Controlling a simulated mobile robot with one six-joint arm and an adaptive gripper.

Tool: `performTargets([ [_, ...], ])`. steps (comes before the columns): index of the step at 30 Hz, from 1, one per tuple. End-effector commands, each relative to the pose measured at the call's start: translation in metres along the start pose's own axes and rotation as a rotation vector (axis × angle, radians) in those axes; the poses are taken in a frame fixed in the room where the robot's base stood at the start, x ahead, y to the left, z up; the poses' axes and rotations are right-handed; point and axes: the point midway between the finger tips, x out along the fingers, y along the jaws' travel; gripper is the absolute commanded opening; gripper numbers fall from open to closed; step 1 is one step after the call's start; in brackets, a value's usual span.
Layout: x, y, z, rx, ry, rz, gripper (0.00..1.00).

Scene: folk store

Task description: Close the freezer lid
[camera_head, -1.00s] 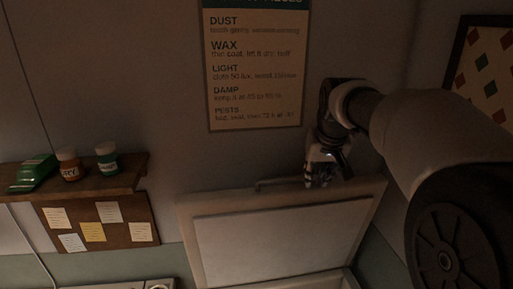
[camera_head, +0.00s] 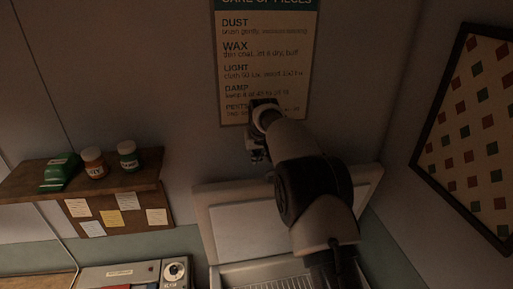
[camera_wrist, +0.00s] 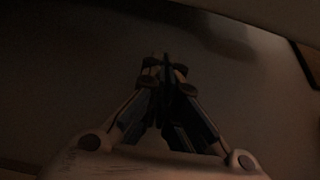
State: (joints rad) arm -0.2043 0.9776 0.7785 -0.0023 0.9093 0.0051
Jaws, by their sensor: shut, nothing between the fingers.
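The freezer lid (camera_head: 240,232) stands raised at the back of the freezer in the head view, its pale inner panel facing me. Below it the freezer (camera_head: 262,276) is open, and a wire-like grid shows inside. My gripper (camera_head: 258,157) is above the lid's top edge, in front of the wall, and looks apart from the lid. My arm hides the lid's right-middle part. In the wrist view my gripper (camera_wrist: 165,64) has its fingers together and empty. The surface behind them is dark and I cannot tell which it is.
A poster (camera_head: 263,60) hangs on the wall behind my gripper. At left are a wooden shelf (camera_head: 110,190) with small containers and a note board (camera_head: 118,219). An appliance with a dial (camera_head: 174,271) stands left of the freezer. A framed checkered board (camera_head: 478,130) hangs at right.

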Motion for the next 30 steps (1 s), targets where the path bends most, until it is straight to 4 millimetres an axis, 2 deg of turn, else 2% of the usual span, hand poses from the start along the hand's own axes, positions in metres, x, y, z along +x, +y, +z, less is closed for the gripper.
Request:
performTargets([
  [4, 0.025, 0.0, 0.0, 0.0, -0.002, 0.0, 0.0],
  [19, 0.012, 0.0, 0.032, 0.0, -0.001, 0.0, 0.0],
  [30, 0.011, 0.0, 0.038, 0.0, 0.0, 0.0, 0.0],
])
